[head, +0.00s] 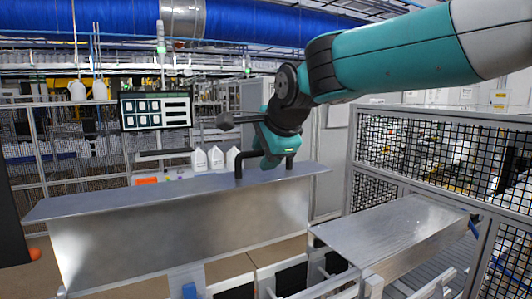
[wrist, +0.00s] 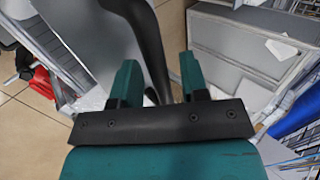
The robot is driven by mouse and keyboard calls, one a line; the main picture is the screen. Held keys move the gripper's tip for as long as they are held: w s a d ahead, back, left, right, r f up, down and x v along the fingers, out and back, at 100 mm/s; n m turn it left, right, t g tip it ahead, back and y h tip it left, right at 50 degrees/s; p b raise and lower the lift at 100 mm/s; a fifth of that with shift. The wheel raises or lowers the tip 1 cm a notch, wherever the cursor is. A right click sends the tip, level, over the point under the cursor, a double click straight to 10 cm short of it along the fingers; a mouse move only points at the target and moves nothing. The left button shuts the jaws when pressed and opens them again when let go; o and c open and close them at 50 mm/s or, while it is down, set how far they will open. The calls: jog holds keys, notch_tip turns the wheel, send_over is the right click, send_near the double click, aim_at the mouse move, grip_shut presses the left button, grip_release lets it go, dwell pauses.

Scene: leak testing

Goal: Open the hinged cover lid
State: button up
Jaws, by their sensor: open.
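The hinged cover lid (head: 150,240) is a wide grey metal cover in the head view, with a narrow upper strip and a tall, near-upright face. Dark openings show below its lower edge. Its hinge cannot be made out. A black bar handle (head: 238,168) stands on the upper strip, and its dark curved bar also shows in the wrist view (wrist: 148,40). My gripper (head: 272,160) is at the handle, pointing down. In the wrist view, its two teal fingers (wrist: 160,85) are apart, with the bar's end between them; contact cannot be told.
A flat metal cover (head: 395,235) lies to the right, beside a mesh fence (head: 440,155). White bottles (head: 215,158) and a monitor (head: 155,110) stand behind the lid. The wrist view shows red objects (wrist: 42,82) at the left and tiled floor.

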jog(key=b+v, duration=0.5)
jog(key=v, duration=1.2)
jog(key=shift+d+r, duration=0.1)
jog(key=shift+r, duration=0.05)
jog(key=s+d+f+n+g+b, duration=0.15)
jog(key=f+n, duration=0.25)
jog(key=f, duration=0.4)
jog(key=s+d+f+n+g+b, duration=0.1)
jog(key=s+f+n+b, duration=0.2)
jog(key=f, duration=0.5)
jog(key=s+d+f+n+g+b, duration=0.1)
jog(key=s+f+n+b, duration=0.2)
jog(key=f, duration=0.5)
jog(key=s+d+f+n+g+y+b, duration=0.1)
jog(key=s+f+n+g+b, duration=0.3)
jog(key=s+f+n, duration=0.6)
jog(key=s+d+f, duration=0.1)
jog(key=s+f, duration=0.4)
jog(key=f, duration=0.4)
jog(key=shift+f+n, duration=0.2)
jog(key=shift+n, duration=0.1)
